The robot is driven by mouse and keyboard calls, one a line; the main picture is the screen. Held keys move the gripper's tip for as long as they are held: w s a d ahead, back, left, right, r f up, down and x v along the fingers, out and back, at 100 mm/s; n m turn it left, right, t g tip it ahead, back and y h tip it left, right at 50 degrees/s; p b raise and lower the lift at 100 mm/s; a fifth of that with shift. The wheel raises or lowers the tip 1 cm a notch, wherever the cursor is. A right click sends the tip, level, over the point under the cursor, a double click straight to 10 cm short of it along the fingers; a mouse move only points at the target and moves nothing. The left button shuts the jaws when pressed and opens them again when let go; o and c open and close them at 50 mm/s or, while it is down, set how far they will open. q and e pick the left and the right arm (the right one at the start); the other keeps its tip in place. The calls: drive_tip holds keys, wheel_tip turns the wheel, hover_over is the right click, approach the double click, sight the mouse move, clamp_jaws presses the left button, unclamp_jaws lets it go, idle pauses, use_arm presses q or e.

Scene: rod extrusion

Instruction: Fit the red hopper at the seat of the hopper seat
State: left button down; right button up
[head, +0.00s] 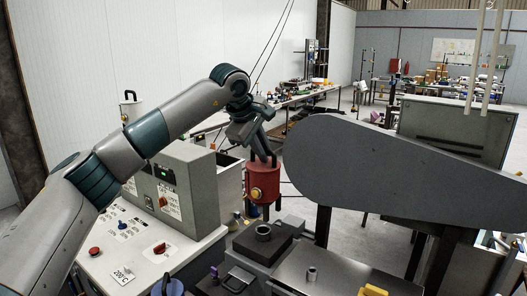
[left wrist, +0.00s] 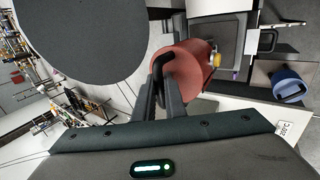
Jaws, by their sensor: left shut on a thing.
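The red hopper (head: 263,186) hangs upright in the head view, with a yellow round knob on its side and dark handles at its top. My left gripper (head: 262,157) is shut on the hopper, at its dark top handle. The left wrist view shows the hopper (left wrist: 197,62) beyond the fingers of my left gripper (left wrist: 165,75). The hopper seat (head: 264,232), a grey ring on a dark block, lies below the hopper. A gap shows between the hopper's lower end and the ring. My right gripper is not in view.
A large grey rounded guard (head: 390,180) stands close to the right of the hopper. A control cabinet (head: 178,185) with buttons stands to its left. A blue round container (head: 168,288) is at the lower front; a yellow part (head: 374,290) lies at the lower right.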

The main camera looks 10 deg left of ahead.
sight(263, 167)
use_arm(q)
drive_tip(key=shift+f+b, duration=0.5)
drive_tip(key=shift+f, duration=0.25)
drive_tip(key=shift+f+b, duration=0.8)
drive_tip(key=shift+f, duration=0.4)
drive_tip(key=shift+f+b, duration=0.4)
drive_tip(key=shift+f, duration=0.25)
drive_tip(key=shift+b, duration=0.3)
idle(0.6)
